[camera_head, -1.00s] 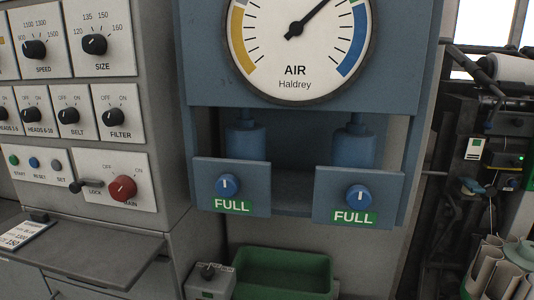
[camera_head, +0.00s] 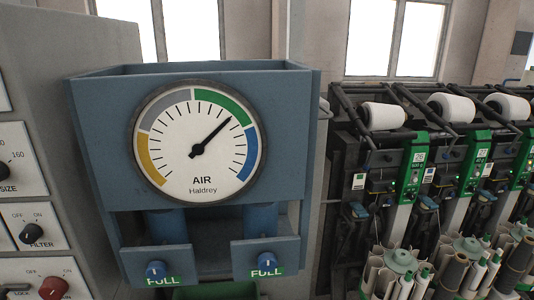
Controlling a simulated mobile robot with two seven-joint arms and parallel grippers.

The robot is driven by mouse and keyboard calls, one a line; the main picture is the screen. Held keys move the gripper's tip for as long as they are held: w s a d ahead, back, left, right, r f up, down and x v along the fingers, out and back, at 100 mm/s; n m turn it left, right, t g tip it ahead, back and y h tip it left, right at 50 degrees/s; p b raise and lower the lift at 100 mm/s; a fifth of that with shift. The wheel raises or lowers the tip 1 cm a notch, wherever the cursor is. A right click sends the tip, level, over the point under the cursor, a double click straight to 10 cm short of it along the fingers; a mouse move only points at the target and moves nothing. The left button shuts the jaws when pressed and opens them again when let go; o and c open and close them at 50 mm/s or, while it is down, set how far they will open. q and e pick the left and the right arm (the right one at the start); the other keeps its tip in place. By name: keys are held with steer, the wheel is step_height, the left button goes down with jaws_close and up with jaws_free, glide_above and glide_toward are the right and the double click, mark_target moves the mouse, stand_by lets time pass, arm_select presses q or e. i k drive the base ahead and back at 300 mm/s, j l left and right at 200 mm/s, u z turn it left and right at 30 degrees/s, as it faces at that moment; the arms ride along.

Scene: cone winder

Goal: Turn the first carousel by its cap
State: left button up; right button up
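The nearest carousel (camera_head: 392,275) stands at the lower right, below the first winding head. It is a ring of upright pale tubes, some with green tips, around a round grey-green cap (camera_head: 398,259). Its lower part is cut off by the bottom edge. A second carousel (camera_head: 463,251) with a similar cap stands to its right. Neither of my grippers shows in the head view.
A blue air cabinet (camera_head: 88,150) with a round gauge (camera_head: 197,143) fills the left middle. A grey control panel (camera_head: 25,160) with knobs is at the far left. Winding heads with white yarn cones (camera_head: 383,116) run along the right. A green bin (camera_head: 215,291) is below the cabinet.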

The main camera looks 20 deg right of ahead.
mark_target(383, 270)
steer(key=z, duration=1.6)
